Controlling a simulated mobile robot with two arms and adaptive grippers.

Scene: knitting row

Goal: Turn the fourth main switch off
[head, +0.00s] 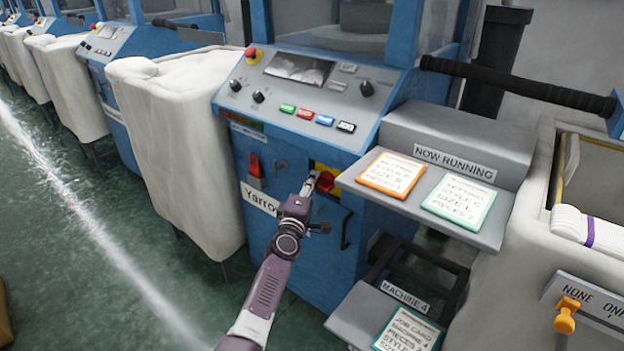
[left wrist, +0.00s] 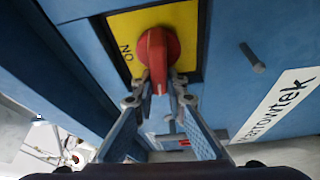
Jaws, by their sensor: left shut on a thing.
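The main switch is a red rotary knob (head: 326,181) on a yellow plate, low on the front of the blue machine with the "MACHINE 4" sign (head: 405,297). In the left wrist view, the red knob (left wrist: 156,52) shows close up on its yellow plate (left wrist: 181,22), with "ON" lettering (left wrist: 125,51) beside it. My left gripper (head: 313,180) reaches the switch from the front. In the wrist view its fingers (left wrist: 161,90) are shut on the knob's grip, one on each side. The fingertips hide part of the grip. My right gripper is not in view.
A red part (head: 255,165) and the white Yarrowtek label (head: 260,199) are left of the switch. A console with coloured buttons (head: 304,113) is above. Card shelves (head: 455,226) project at right. A white fabric bin (head: 180,150) stands at left. Green floor is open at front left.

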